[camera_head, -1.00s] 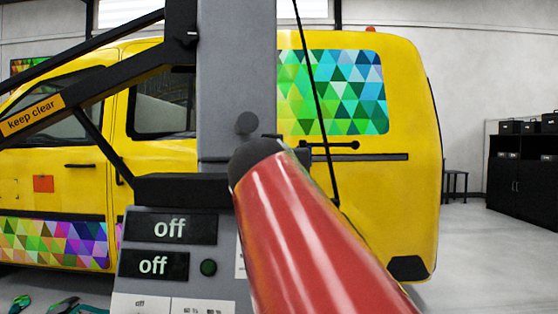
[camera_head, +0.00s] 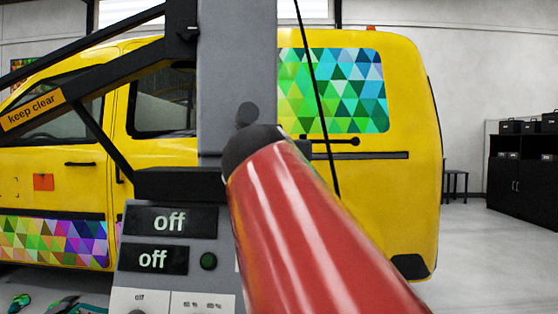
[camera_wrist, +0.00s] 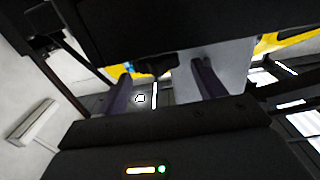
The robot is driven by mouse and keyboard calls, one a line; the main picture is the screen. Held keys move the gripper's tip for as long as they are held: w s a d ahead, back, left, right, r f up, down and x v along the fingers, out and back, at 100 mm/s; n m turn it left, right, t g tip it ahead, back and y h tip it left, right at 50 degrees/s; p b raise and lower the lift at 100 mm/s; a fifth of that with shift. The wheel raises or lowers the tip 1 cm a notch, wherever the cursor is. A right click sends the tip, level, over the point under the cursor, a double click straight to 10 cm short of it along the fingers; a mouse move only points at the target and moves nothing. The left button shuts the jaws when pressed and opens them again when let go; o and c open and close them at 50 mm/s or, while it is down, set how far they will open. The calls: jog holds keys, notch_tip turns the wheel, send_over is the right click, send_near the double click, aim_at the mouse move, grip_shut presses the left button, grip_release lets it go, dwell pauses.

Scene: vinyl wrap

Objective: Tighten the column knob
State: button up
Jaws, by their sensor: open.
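The grey column (camera_head: 236,70) stands upright in the middle of the head view. A dark round shape, which looks like the column knob (camera_head: 246,114), shows at its lower right side, just above the dark end of my red arm. My arm hides my gripper in the head view. In the wrist view my gripper (camera_wrist: 161,71) is open, with its two dark fingers apart. A dark knob-like shape (camera_wrist: 155,66) appears beyond and between the fingertips, in front of a yellow surface. I cannot tell whether the fingers touch it.
A control panel (camera_head: 205,228) with two "off" displays stands below the column. A black boom with a "keep clear" label (camera_head: 31,110) reaches left. A yellow van (camera_head: 410,180) is behind. Black cabinets (camera_head: 520,175) are at the right, with bare floor before them.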

jog(key=s+b, duration=0.1)
jog(key=s, duration=0.4)
jog(key=shift+s+a+b, duration=0.15)
jog(key=shift+s+b, duration=0.05)
jog(key=shift+b, duration=0.1)
jog(key=d+f+g+h+p, duration=0.1)
jog(key=d+f+g+p, duration=0.15)
jog(key=d+f, duration=0.5)
jog(key=s+d+f+g+p, duration=0.1)
jog(key=s+d+f+g, duration=0.2)
jog(key=s+f, duration=0.3)
jog(key=s+d+f+g+y+p, duration=0.1)
jog(key=s+d+f+g, duration=0.2)
jog(key=f, duration=1.2)
jog(key=s+d+f+g+y, duration=0.1)
jog(key=s+d+f+g, duration=0.2)
jog(key=s+f, duration=0.5)
notch_tip(320, 180, down, 3)
jog(key=shift+s+d+n+g+p, duration=0.15)
jog(key=shift+s+n+g+p, duration=0.15)
jog(key=shift+s+g+p, duration=0.15)
